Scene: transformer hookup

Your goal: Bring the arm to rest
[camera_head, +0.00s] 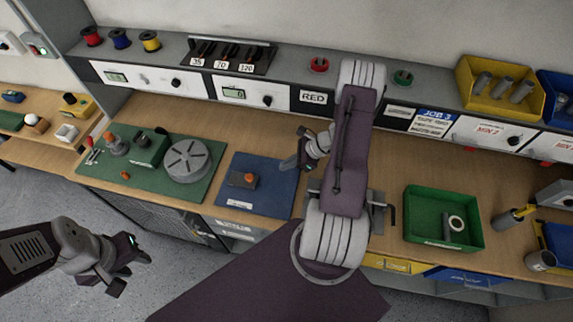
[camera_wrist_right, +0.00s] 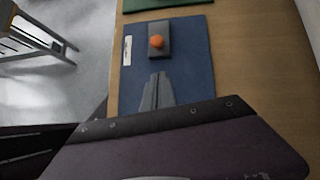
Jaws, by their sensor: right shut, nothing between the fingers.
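My right arm (camera_head: 350,150) reaches over the bench in the middle of the head view and hides part of it. My right gripper (camera_head: 288,164) is shut and empty above the right part of the blue mat (camera_head: 270,200). In the right wrist view its closed fingers (camera_wrist_right: 157,78) point toward a grey block with an orange knob (camera_wrist_right: 156,42) on the mat, apart from it in the picture. That block (camera_head: 242,180) also shows in the head view, left of the gripper. My left gripper (camera_head: 132,270) hangs over the floor in front of the bench, with its fingers apart and nothing between them.
A green mat (camera_head: 145,190) with a round grey disc (camera_head: 188,160) and small parts lies left of the blue mat. A green tray (camera_head: 415,215) stands right of my arm. Bare wood shows behind the mats.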

